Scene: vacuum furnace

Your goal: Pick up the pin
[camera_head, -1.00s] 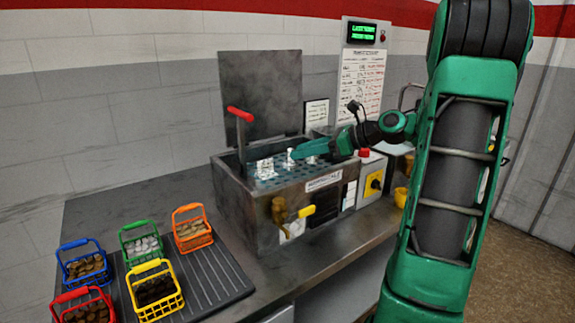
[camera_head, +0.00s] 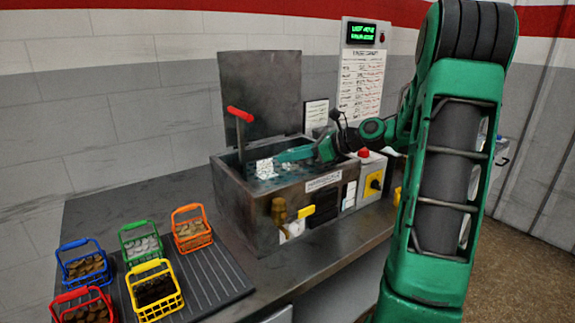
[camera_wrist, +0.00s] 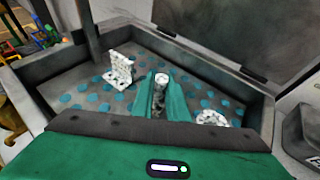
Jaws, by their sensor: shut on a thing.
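In the wrist view a small upright pin (camera_wrist: 161,80) with a pale round top and darker, mottled body stands between my green fingers. My gripper (camera_wrist: 160,97) is shut on it, inside the metal furnace box (camera_head: 225,182). In the head view my gripper (camera_head: 278,158) reaches into the box from the right, and its fingers hide the pin. I cannot tell whether the pin still touches the perforated floor.
A white block-shaped part (camera_wrist: 121,68) stands left of my gripper and a white ring-like part (camera_wrist: 212,118) lies to the right. The box walls and raised lid (camera_head: 262,95) enclose the space. A red-handled lever (camera_head: 240,115) rises at the left. Coloured baskets (camera_head: 155,290) stand on the bench.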

